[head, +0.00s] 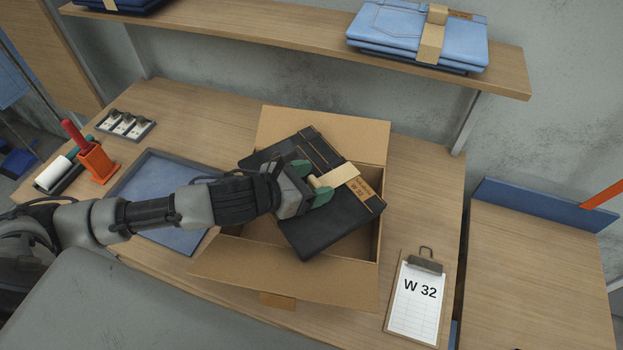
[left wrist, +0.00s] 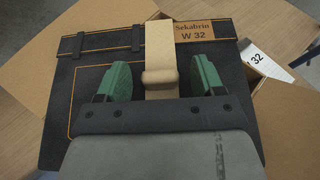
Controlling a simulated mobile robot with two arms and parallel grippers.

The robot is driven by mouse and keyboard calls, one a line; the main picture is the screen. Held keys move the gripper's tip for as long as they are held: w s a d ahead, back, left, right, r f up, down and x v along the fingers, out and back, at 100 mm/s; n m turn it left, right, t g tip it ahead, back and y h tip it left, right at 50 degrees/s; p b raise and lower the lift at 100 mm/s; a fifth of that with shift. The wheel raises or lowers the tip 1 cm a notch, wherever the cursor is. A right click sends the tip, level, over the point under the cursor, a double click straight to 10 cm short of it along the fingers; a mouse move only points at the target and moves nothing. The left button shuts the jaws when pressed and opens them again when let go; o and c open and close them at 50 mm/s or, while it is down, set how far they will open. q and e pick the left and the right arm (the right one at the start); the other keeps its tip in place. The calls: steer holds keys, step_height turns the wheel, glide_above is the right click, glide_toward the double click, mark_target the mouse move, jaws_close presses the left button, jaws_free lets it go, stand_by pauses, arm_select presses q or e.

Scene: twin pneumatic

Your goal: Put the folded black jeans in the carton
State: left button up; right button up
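The folded black jeans (head: 335,222), with a tan band and a brown "Sekabrin W 32" label, lie askew over the mouth of the open carton (head: 235,258) in the head view. Their corners overlap the carton's rims and back flap; I cannot tell whether they rest on it or hang above. My left gripper (head: 313,183) is over the jeans. In the left wrist view its green fingers (left wrist: 160,82) stand on either side of the band's raised tab (left wrist: 160,76), with a small visible gap on each side. The jeans (left wrist: 90,70) fill that view. My right gripper is not in view.
A clipboard (head: 415,298) reading "W 32" lies right of the carton. A blue tray (head: 160,190) lies to its left, partly under my arm. An orange holder (head: 97,163) stands farther left. Folded blue jeans (head: 390,30) sit on the shelf (head: 290,38) above.

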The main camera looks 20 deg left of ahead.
arm_select(q)
steer(key=shift+f+b, duration=0.2)
steer(key=shift+b, duration=0.3)
steer(key=shift+s+a+r, duration=0.15)
steer(key=shift+s+a, duration=0.05)
steer(key=shift+a, duration=0.05)
steer(key=b+v, duration=0.3)
steer(key=v, duration=0.4)
steer(key=shift+s+a+r, duration=0.2)
steer(key=shift+r, duration=0.1)
steer(key=shift+s+a+r+p, duration=0.35)
steer(key=shift+r+p, duration=0.05)
steer(key=shift+p, duration=0.05)
steer(key=shift+s+a+r, duration=0.25)
steer(key=shift+s+a, duration=0.05)
steer(key=shift+s, duration=0.25)
